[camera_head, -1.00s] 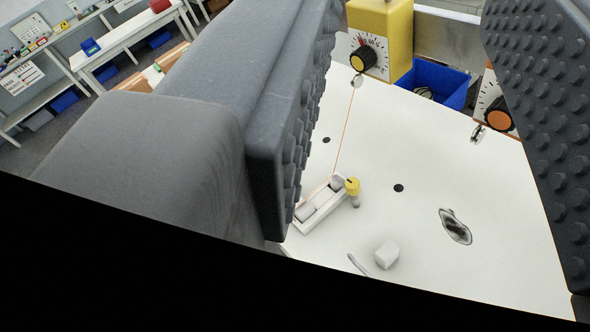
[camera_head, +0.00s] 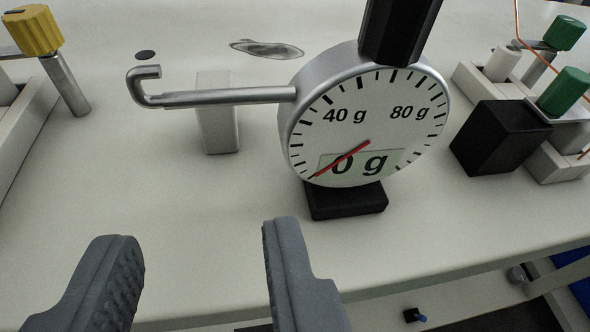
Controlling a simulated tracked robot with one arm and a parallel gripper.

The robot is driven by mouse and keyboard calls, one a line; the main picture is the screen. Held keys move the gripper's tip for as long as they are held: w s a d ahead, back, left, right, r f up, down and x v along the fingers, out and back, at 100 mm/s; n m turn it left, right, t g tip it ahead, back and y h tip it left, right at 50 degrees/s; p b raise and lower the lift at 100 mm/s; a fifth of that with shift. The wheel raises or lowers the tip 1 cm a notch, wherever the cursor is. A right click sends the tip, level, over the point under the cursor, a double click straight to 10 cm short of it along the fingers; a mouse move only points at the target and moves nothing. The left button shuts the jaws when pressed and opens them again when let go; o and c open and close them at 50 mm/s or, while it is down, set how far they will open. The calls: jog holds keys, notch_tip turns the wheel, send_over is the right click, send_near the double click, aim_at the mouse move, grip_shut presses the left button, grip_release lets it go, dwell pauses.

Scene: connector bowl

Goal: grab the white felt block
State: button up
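A small whitish block (camera_head: 217,138), which looks like the white felt block, stands upright on the white table (camera_head: 150,215). The thin metal hook arm of a round dial gauge (camera_head: 375,115) crosses in front of its upper part. My gripper (camera_head: 199,236) is open, with its two dark grey ribbed fingers wide apart at the bottom of the view. Nothing is between the fingers. The block is farther away than the fingertips, and in the picture it lies above the gap between them, apart from both.
The gauge stands on a black base (camera_head: 345,202), right of the block. A black block (camera_head: 498,138) and green-knobbed clamps (camera_head: 563,90) are farther right. A yellow-knobbed post (camera_head: 62,75) is at upper left. The table's front edge runs along the bottom; bare tabletop lies before the block.

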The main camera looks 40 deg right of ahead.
aim_at(214, 117)
jog(key=b+x, duration=0.3)
jog(key=x, duration=1)
jog(key=shift+w, duration=0.1)
jog(key=shift+a, duration=0.1)
jog(key=c, duration=0.7)
jog(key=shift+c, duration=0.2)
jog(key=shift+r, duration=0.15)
